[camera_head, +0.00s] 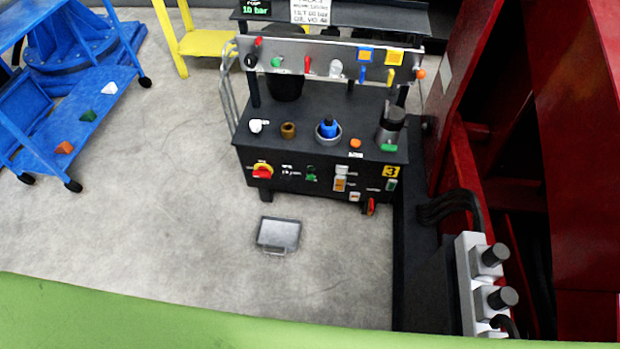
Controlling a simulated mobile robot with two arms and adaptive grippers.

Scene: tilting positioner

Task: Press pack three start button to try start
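The black hydraulic pack (225,160) stands in the upper middle, with a yellow label reading 3 (391,171) at the right of its front panel. The front panel carries a red and yellow rotary switch (263,170) at left. A small dark green button (311,169) sits near the middle, above a small green tag. A pale switch block (341,178) is right of it. A small green element (391,186) sits below the 3 label. The panel lettering is too small to read, so I cannot tell which is the start button. Neither gripper is in view.
A grey tray-like object (279,235) lies on the floor before the pack. A red structure (570,170) and grey connectors (488,255) are on the right. A blue cart (75,130) stands left, near a yellow stand (205,43). The floor at lower left is clear.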

